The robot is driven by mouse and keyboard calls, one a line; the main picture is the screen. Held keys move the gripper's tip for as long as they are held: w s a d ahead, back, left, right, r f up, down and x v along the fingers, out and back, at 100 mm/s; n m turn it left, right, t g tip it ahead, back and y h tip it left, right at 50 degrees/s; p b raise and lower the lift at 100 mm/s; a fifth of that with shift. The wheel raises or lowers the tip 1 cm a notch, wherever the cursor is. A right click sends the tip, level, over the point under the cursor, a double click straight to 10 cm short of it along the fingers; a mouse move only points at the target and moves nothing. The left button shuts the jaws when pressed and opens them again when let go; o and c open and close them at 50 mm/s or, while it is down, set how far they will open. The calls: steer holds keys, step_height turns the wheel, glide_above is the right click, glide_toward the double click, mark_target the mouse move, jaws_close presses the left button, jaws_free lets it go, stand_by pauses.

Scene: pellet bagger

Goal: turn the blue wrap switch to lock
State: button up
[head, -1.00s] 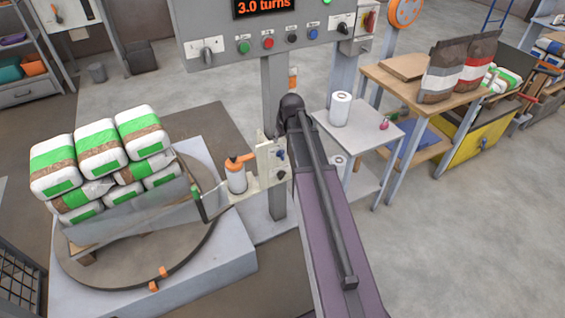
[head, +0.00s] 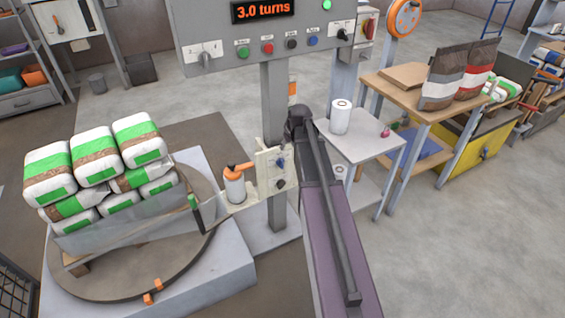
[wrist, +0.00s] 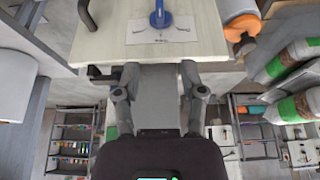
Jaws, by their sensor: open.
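The blue wrap switch (head: 281,163) is a small knob on the pale control plate (head: 263,165) beside the post, left of my arm in the head view. In the wrist view the blue switch (wrist: 159,17) shows at the top, on a white label of the pale plate (wrist: 100,40). Its blue handle stands roughly upright in that picture; the label's marks are too small to read. My gripper (wrist: 158,68) is open and empty, its two fingers apart below the switch in the wrist view, not touching it. The gripper is hidden in the head view.
A black knob (head: 281,184) sits below the blue switch. Stacked sacks (head: 100,165) sit on the turntable (head: 130,275). A display panel (head: 225,40) hangs above; a small table (head: 365,145) stands right.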

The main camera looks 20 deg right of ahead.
mark_target(282, 160)
steer(key=shift+b+x, duration=6)
steer(key=shift+x, duration=0.65)
jaws_close()
